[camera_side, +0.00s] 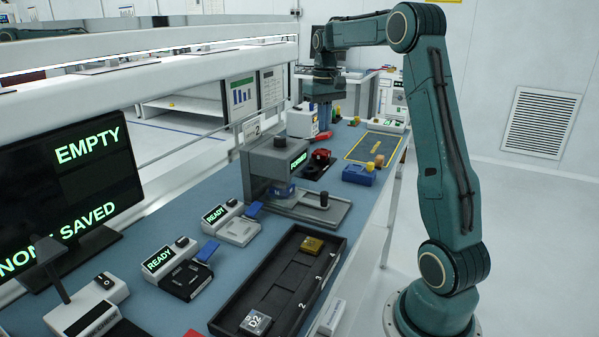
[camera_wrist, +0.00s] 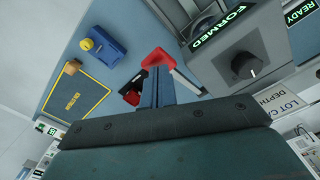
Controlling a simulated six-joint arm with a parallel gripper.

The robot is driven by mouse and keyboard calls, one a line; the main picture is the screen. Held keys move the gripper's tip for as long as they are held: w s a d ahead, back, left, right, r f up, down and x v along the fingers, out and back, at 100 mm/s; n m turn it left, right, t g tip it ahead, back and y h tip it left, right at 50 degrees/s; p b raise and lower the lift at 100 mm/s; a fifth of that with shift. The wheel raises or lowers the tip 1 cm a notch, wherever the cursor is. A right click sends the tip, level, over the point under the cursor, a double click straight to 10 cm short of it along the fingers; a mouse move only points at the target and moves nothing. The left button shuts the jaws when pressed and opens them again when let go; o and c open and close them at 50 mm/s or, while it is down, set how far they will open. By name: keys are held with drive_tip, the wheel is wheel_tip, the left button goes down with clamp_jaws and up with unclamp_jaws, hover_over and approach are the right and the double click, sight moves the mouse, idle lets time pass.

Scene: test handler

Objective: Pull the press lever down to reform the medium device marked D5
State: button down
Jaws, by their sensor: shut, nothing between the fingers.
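My gripper (camera_side: 323,126) points down over the far part of the bench, close beside a red handle (camera_side: 322,136) at a white box. Its blue fingers (camera_wrist: 157,82) are together and hold nothing. In the wrist view they overlap a red handle (camera_wrist: 153,58) on a pale arm; I cannot tell whether they touch it. A smaller dark red part (camera_wrist: 132,96) lies to its left. A grey machine (camera_side: 268,163) has a lit display, which reads FORMED in the wrist view (camera_wrist: 219,29). No D5 mark is readable. A brass device (camera_side: 312,244) sits in the black tray.
The black tray (camera_side: 262,293) also holds a device marked D2 (camera_side: 255,322). A red-and-black part (camera_side: 320,155) stands beside the grey machine. A blue block with a yellow knob (camera_side: 358,174) and a yellow-outlined mat (camera_side: 378,147) lie to the right. Several READY stations stand at left.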

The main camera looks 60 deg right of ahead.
drive_tip(key=shift+r, duration=1.6)
drive_tip(key=shift+a, duration=0.1)
drive_tip(key=shift+a+r, duration=0.15)
drive_tip(key=shift+a, duration=0.05)
drive_tip(key=s+a+r+n+t+h, duration=0.1)
drive_tip(key=s+a+r+n, duration=0.15)
drive_tip(key=a, duration=0.75)
drive_tip(key=s+a+r+n+t, duration=0.1)
drive_tip(key=s+a+t, duration=0.15)
drive_tip(key=a, duration=0.75)
drive_tip(key=s+a+f+n+t, duration=0.1)
drive_tip(key=s+a+f, duration=0.2)
drive_tip(key=s+a, duration=0.2)
drive_tip(key=s+a+f+n+t+y, duration=0.1)
drive_tip(key=s+a+f, duration=0.3)
drive_tip(key=s+a, duration=0.2)
drive_tip(key=shift+s+a+f, duration=0.15)
drive_tip(key=shift+s+a, duration=0.05)
drive_tip(key=shift+s, duration=0.7)
